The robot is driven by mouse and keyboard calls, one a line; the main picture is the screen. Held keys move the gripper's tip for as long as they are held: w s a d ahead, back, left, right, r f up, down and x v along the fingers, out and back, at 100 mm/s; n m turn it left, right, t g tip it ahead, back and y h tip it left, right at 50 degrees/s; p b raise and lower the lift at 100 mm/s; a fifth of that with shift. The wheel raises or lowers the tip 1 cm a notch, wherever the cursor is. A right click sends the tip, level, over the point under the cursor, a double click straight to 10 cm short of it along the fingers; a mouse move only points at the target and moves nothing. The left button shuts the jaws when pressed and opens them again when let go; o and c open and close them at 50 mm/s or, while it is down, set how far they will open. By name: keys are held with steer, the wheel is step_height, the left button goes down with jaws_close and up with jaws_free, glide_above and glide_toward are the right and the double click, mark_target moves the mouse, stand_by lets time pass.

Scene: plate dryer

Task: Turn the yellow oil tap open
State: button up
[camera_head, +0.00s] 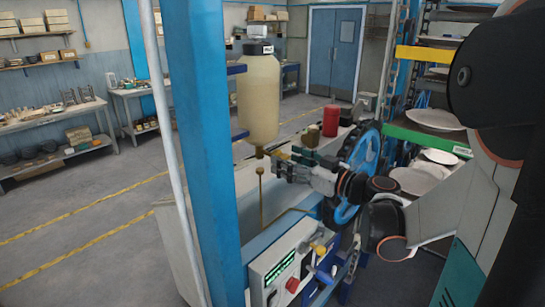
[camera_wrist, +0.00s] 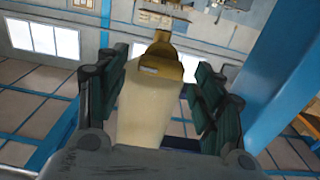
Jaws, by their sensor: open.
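In the head view only a small brass outlet (camera_head: 260,152) shows under the bottle. My gripper (camera_head: 283,164) is just right of and below that outlet, pointing left. In the wrist view my gripper (camera_wrist: 160,95) is open, with dark green pads left and right of the bottle and tap. I see no contact; the depth gap is unclear.
A brass rod (camera_head: 261,197) with a round top stands below the bottle. A blue post (camera_head: 205,140) rises at left. A red cylinder (camera_head: 331,121) and blue wheel (camera_head: 362,165) are behind my wrist. A control box (camera_head: 290,268) with a red button is below.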

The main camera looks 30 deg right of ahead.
steer(key=shift+x, duration=1.25)
steer(key=shift+c, duration=0.6)
steer(key=c, duration=1)
steer(key=shift+o, duration=0.2)
